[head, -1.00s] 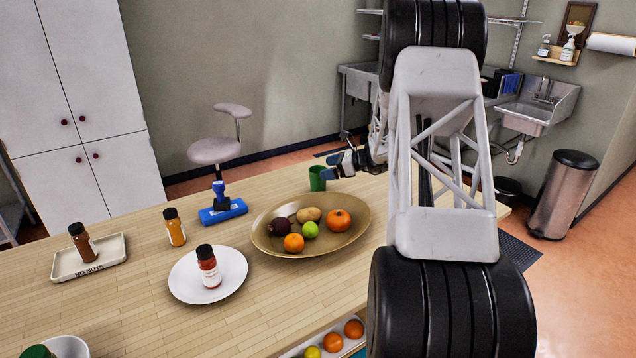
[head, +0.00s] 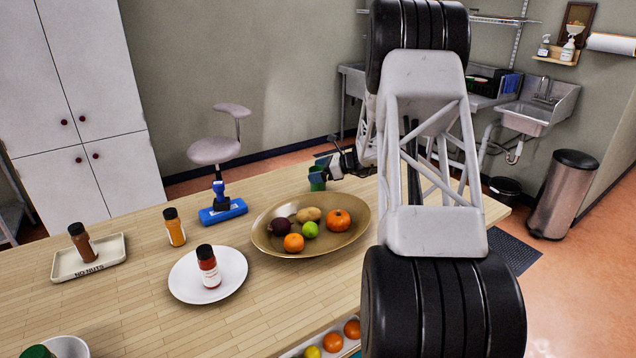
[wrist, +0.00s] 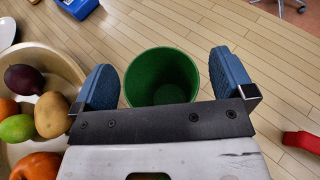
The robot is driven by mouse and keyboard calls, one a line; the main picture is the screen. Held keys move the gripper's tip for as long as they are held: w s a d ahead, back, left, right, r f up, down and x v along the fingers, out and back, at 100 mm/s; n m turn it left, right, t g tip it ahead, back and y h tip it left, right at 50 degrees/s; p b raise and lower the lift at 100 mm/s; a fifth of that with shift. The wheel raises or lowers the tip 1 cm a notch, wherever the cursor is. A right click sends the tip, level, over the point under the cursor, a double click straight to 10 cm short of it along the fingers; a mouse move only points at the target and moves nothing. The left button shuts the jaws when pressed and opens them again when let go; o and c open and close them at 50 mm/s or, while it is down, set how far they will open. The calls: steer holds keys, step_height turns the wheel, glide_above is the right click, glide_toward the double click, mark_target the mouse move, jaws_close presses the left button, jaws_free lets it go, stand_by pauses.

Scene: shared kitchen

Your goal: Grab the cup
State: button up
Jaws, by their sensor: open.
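The cup is green (head: 317,181) and stands upright on the wooden table, just behind the fruit platter. In the wrist view the cup (wrist: 162,76) is open at the top and looks empty. My gripper (wrist: 162,80) is open, with one blue finger pad on each side of the cup and small gaps between pads and cup. In the head view my gripper (head: 322,170) is at the cup's upper part; my arm hides some of the table to the right.
An oval platter (head: 268,238) with fruit and vegetables lies close to the cup. A blue tool (head: 222,210), a white plate (head: 185,283) with a bottle and a tray (head: 65,268) lie farther left. A red object (wrist: 302,140) lies right of the cup in the wrist view.

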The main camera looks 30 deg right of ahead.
steer(key=c, duration=1)
steer(key=shift+r, duration=0.1)
step_height(320, 180, up, 10)
stand_by(1.4)
